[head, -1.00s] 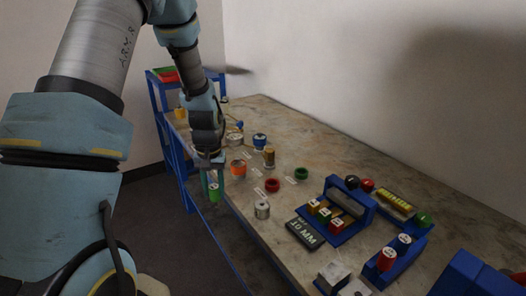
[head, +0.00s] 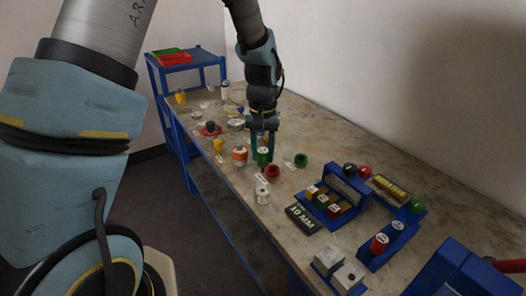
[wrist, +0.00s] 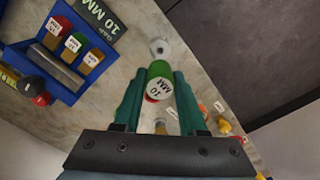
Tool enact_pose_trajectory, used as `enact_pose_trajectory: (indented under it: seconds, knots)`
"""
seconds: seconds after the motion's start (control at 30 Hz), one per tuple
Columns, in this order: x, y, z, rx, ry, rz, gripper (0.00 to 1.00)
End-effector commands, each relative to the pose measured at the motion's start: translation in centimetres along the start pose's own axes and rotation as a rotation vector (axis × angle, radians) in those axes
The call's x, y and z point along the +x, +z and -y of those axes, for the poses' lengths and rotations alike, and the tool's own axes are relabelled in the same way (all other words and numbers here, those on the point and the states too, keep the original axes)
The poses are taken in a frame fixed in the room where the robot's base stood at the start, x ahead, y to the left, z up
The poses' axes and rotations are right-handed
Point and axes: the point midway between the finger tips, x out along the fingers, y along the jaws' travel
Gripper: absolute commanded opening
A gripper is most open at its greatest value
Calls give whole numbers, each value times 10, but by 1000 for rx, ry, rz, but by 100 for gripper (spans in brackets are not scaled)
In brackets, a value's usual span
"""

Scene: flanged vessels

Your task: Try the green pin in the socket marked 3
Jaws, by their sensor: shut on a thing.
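My gripper (head: 263,143) is shut on the green pin (head: 263,157), which hangs upright below the fingers above the bench. In the wrist view the green pin (wrist: 160,80) sits between the fingertips, its pale end face reading "10 MM". A red ring-shaped socket (head: 272,171) is close in front of the pin; in the wrist view the pin partly covers a red edge. A green ring socket (head: 301,160) lies to the right. Small white tags lie beside the rings; their numbers are too small to read, so I cannot tell which is 3.
An orange-and-white cylinder (head: 240,155) stands just left of the pin, and a pale cylinder (head: 263,194) nearer. A blue rack (head: 345,183) with coloured blocks and a dark "10 MM" plate (head: 302,218) are to the right. Flanged parts stand farther back.

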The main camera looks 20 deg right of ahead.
Motion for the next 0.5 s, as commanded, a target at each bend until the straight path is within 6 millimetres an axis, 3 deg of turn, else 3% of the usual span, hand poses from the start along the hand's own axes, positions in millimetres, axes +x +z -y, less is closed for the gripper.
enact_pose_trajectory:
  seconds: [0.5]
  knots:
    - [42, 0, 0, 0, 0, 1, 0]
